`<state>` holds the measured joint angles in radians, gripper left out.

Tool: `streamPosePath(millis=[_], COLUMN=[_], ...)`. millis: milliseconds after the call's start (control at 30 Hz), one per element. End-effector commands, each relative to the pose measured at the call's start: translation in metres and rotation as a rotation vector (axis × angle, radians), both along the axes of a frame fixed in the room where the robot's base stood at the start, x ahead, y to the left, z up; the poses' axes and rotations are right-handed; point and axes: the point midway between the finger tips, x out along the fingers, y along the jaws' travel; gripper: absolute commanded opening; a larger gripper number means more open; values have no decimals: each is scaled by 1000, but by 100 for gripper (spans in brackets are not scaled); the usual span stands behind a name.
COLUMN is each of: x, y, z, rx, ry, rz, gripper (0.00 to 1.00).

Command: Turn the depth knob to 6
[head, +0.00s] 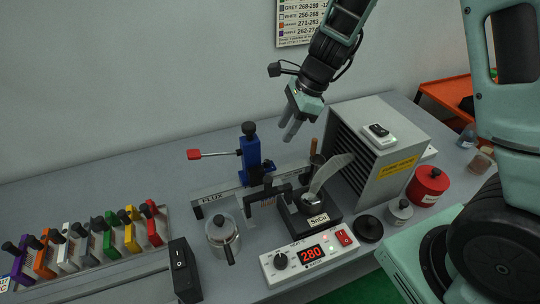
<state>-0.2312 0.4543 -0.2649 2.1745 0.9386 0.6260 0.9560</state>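A black knob (249,128) tops the blue upright slide (250,155), which has a red-ended lever (194,154) out to its left. I take this top knob for the depth knob, but no scale or number on it can be read. Another black knob (281,261) is on the white control box (300,270), beside a red display reading 280. My gripper (289,133) hangs in the air right of the blue slide, pointing down and touching nothing visible. Its fingers look close together and overlap, so any gap is unclear.
A solder pot (320,221) marked SnCu stands behind the control box, with a pale plume above it. A louvred grey fume box (385,150) stands right of my gripper. A lidded pot (223,238) is left; coloured clamps (130,238) line the left. A red tin (429,187) sits right.

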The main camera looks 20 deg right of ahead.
Motion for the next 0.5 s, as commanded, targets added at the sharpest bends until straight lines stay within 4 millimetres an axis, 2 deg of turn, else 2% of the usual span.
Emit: streamPosePath(millis=[33, 300, 500], x=[1, 7, 11], y=[4, 24, 36], z=[-12, -63, -90], rx=[0, -1, 0], ry=[5, 4, 1], rz=[0, 1, 3], gripper=[38, 38, 38])
